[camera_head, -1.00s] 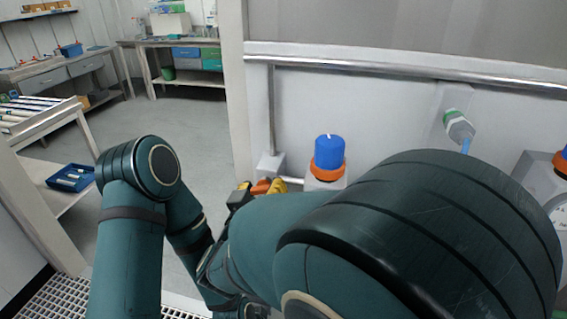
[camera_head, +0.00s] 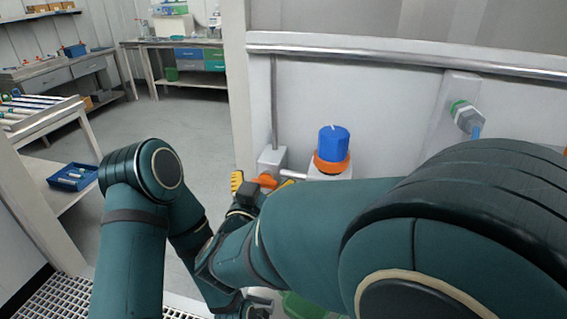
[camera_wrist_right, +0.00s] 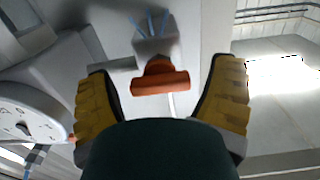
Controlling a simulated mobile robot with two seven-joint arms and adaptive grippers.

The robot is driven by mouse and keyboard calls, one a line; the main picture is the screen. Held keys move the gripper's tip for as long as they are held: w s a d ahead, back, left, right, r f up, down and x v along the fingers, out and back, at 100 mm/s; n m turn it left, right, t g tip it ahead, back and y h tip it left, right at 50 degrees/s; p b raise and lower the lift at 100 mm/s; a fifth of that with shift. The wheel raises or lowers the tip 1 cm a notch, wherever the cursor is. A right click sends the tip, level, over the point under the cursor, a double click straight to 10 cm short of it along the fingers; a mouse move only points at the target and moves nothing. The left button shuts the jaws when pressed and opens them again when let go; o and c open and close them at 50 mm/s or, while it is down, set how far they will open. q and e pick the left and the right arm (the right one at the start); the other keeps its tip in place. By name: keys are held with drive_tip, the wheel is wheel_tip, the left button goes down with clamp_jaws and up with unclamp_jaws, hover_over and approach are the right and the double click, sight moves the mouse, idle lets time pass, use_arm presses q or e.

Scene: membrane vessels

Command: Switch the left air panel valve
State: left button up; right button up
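The left air panel valve has an orange handle (camera_head: 265,181) below a small grey block on the white panel. In the right wrist view the orange handle (camera_wrist_right: 160,80) lies crosswise below a grey fitting with thin blue lines. My right gripper (camera_head: 262,184) is at this handle, with one yellow finger on each side. In the wrist view the right gripper (camera_wrist_right: 162,95) is open, with gaps between both fingers and the handle. Part of the handle's surroundings is hidden by my right arm in the head view.
A blue knob with an orange ring (camera_head: 333,148) stands right of the valve. A round dial gauge (camera_wrist_right: 28,118) is close to the left finger in the wrist view. A grey fitting (camera_head: 466,118) is on the panel. Open floor (camera_head: 190,125) lies left of the panel.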

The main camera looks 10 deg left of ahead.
sight(264, 181)
drive_tip(key=shift+r, duration=0.1)
wheel_tip(264, 181, up, 10)
drive_tip(key=shift+f, duration=0.1)
idle(0.6)
